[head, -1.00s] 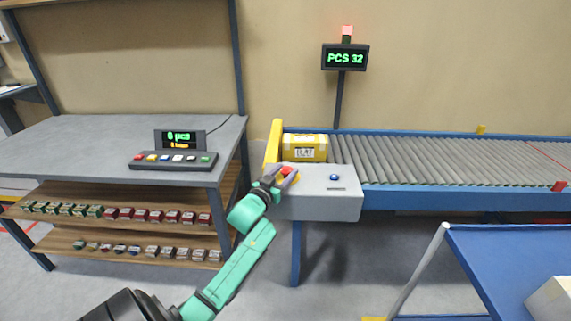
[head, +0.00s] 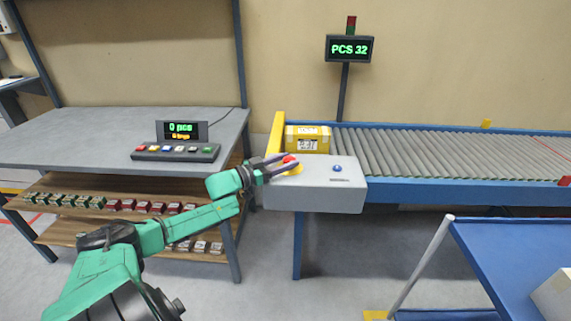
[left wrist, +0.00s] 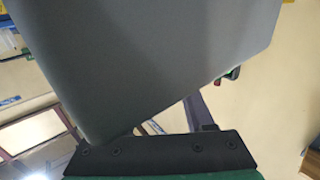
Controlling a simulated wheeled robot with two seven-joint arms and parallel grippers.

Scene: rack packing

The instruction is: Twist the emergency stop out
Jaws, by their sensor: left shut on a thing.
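The emergency stop (head: 289,159) is a red button on a yellow base, on top of the grey control box (head: 315,196) at the conveyor's near left end. My left gripper (head: 284,165) reaches in from the left, with its dark fingers around the red button, and is shut on it. The fingers partly cover the button and its base. In the left wrist view the grey control box (left wrist: 150,60) fills much of the picture and the button cannot be made out. My right gripper is not in view.
A blue button (head: 337,168) sits right of the stop on the box. A yellow carton (head: 307,139) stands behind it on the roller conveyor (head: 440,152). A lamp (head: 351,24) tops the "PCS 32" display (head: 349,48). A grey bench (head: 80,138) stands left, a blue cart (head: 510,240) lower right.

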